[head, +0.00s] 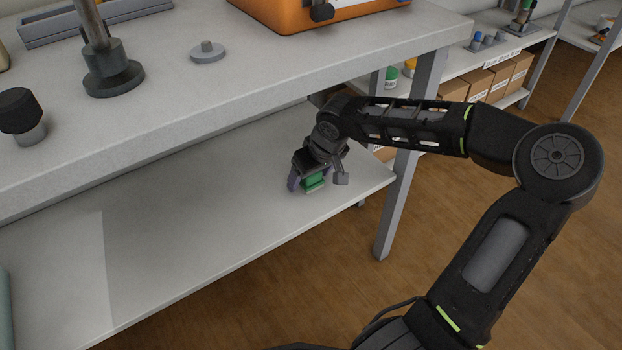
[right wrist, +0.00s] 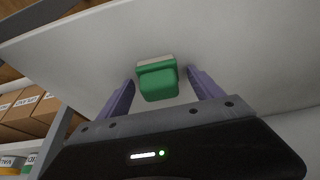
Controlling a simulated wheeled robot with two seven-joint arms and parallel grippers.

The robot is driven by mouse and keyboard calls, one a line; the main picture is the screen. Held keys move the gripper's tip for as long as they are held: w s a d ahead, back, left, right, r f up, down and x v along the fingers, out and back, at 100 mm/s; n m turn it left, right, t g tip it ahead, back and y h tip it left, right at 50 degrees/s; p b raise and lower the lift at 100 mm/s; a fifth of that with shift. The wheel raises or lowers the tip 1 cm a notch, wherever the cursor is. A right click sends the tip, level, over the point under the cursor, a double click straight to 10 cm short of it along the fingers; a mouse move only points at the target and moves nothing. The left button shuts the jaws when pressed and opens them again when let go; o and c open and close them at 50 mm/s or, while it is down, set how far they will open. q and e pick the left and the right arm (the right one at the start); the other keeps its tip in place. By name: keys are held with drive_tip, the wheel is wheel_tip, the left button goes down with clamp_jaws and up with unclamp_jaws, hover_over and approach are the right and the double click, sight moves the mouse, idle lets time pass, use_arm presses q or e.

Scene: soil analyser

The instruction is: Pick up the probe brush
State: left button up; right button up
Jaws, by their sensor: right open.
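The probe brush (head: 314,183) has a green body and stands on the lower shelf near its right end. In the right wrist view the brush (right wrist: 158,82) shows a green handle with a pale strip along its far edge. My right gripper (head: 307,186) is over the brush. In the right wrist view my right gripper (right wrist: 158,88) is open, with one purple finger on each side of the brush and a visible gap to both. My left gripper is not in view.
The lower shelf (head: 200,220) is bare around the brush. The bench top (head: 250,75) overhangs it, and a grey bench leg (head: 395,215) stands just right of the brush. Cardboard boxes (head: 480,85) sit on a shelf behind.

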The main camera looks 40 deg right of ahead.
drive_tip(key=shift+c, duration=0.2)
clamp_jaws()
idle(0.6)
